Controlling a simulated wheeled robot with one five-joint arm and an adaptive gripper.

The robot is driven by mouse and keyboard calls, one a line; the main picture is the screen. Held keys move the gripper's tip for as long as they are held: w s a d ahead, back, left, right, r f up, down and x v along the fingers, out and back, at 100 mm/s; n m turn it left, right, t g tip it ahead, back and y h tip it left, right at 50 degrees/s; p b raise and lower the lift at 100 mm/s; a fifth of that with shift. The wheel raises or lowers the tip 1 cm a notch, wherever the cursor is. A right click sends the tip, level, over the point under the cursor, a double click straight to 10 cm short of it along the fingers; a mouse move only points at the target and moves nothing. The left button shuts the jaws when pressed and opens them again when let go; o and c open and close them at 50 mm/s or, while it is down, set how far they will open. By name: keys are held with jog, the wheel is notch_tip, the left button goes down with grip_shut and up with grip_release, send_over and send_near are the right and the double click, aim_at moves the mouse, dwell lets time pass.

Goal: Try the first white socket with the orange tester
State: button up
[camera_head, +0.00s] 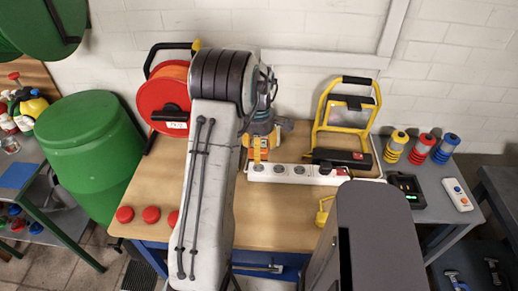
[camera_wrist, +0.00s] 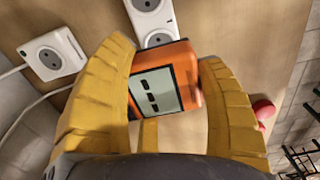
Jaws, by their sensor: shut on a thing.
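My gripper (camera_wrist: 165,62) has its yellow fingers shut on the orange tester (camera_wrist: 189,56), which has a grey screen with dark bars. In the wrist view the tester's top edge overlaps the nearest socket of a white power strip (camera_wrist: 150,22); I cannot tell whether they touch. In the head view my gripper (camera_head: 258,148) is partly hidden by my arm, just behind the left end of the white power strip (camera_head: 302,174), which has several round sockets in a row. A separate white socket (camera_wrist: 52,56) with a cable lies to the left in the wrist view.
The wooden bench (camera_head: 215,230) carries a red cable reel (camera_head: 165,95) and a yellow work lamp (camera_head: 345,115) at the back. Red knobs (camera_head: 150,214) sit at its front left. A dark case (camera_head: 342,158) lies behind the strip's right end. A green barrel (camera_head: 90,150) stands left.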

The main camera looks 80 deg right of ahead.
aim_at(259, 168)
jog(key=shift+a+f, duration=0.1)
jog(key=shift+f, duration=0.05)
dwell(0.3)
jog(key=shift+f+b, duration=2.2)
jog(key=shift+f, duration=0.55)
jog(key=shift+f+b, duration=0.5)
jog(key=shift+f, duration=0.1)
dwell(0.5)
jog(key=o, duration=1.2)
jog(key=shift+r, duration=0.15)
notch_tip(259, 168, up, 12)
jog(key=shift+f, duration=0.1)
dwell(0.6)
